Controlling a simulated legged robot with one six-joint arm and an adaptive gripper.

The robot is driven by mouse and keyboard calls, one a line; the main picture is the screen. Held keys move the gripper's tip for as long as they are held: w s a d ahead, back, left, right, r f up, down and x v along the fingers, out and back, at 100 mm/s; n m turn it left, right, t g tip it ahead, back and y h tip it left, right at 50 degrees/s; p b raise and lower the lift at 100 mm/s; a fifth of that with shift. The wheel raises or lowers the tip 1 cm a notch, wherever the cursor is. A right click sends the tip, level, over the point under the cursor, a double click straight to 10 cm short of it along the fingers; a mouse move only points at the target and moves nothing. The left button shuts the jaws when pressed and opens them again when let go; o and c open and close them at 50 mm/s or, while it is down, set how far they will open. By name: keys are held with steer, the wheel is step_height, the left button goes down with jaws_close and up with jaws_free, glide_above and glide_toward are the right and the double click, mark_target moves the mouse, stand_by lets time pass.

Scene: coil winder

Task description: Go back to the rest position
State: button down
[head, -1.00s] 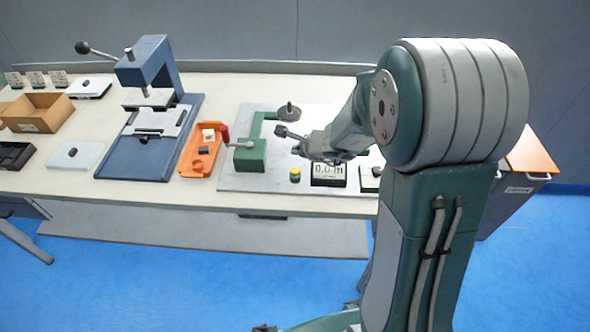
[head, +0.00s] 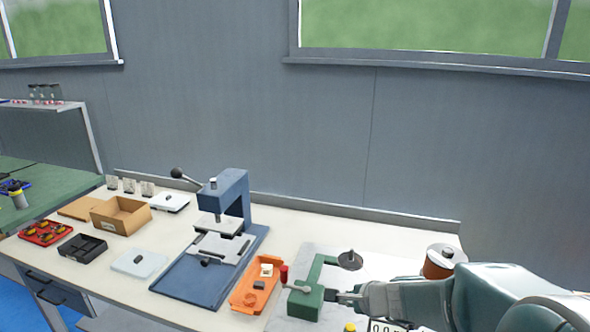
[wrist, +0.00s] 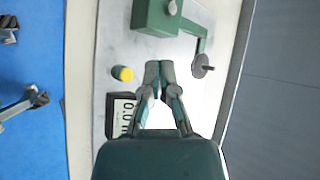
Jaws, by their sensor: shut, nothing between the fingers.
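My gripper (head: 342,297) is at the lower right in the head view, close to the right side of the green coil winder (head: 305,301). In the wrist view my gripper (wrist: 159,66) has its fingertips together with nothing between them. It points toward the winder's green block (wrist: 158,18) and hangs over the grey base plate (wrist: 184,48). I cannot tell from these views how high above the plate it is. My arm hides part of the plate in the head view.
A yellow button (wrist: 122,73) and a counter display (wrist: 121,115) lie left of the gripper in the wrist view. A copper wire spool (head: 438,262) stands behind my arm. An orange tray (head: 254,289) and a blue press (head: 212,262) stand left of the winder.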

steer(key=s+a+r+n+g, duration=0.25)
steer(key=s+r+n, duration=0.55)
steer(key=s+n, duration=0.4)
steer(key=s+d+r+n+h, duration=0.2)
steer(key=s+d+n+h, duration=0.2)
steer(key=s, duration=0.7)
steer(key=shift+s+d+n+h, duration=0.2)
steer(key=shift+d+n+h, duration=0.3)
steer(key=shift+d, duration=0.45)
